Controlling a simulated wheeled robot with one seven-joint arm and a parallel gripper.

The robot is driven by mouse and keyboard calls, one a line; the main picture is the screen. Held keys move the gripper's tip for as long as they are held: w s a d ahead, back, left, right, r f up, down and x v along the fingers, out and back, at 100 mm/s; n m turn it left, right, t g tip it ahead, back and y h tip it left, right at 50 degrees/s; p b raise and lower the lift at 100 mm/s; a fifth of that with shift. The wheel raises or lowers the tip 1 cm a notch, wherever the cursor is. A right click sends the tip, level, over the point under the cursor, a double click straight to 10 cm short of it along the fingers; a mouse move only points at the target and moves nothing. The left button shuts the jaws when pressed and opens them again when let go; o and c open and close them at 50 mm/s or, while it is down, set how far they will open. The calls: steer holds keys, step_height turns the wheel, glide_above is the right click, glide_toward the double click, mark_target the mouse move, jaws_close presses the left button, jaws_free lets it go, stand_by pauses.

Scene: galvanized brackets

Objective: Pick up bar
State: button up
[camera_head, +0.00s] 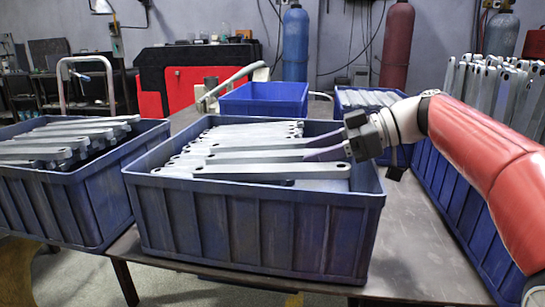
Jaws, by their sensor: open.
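Several grey galvanized bars lie in the blue crate (255,231) in the middle of the table. The nearest bar (270,171) lies across the front of the crate, with a hole at each end. Another bar (255,156) lies just behind it, and more bars (245,130) fill the back. My gripper (307,148) reaches in from the right over the crate's right side. Its two fingers are apart and point left, close to the right ends of the front bars. I cannot tell if they touch a bar. No bar appears lifted.
A second blue crate of bars (113,204) stands at the left. A third (470,222) at the right holds upright bars. Behind are an empty-looking blue crate (265,107) and another with bars (341,100). The tabletop (425,245) is bare at front right.

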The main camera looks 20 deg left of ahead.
jaws_close()
stand_by(0.3)
steer(key=shift+r, duration=0.1)
step_height(320, 180, up, 10)
steer(key=p, duration=0.2)
stand_by(0.3)
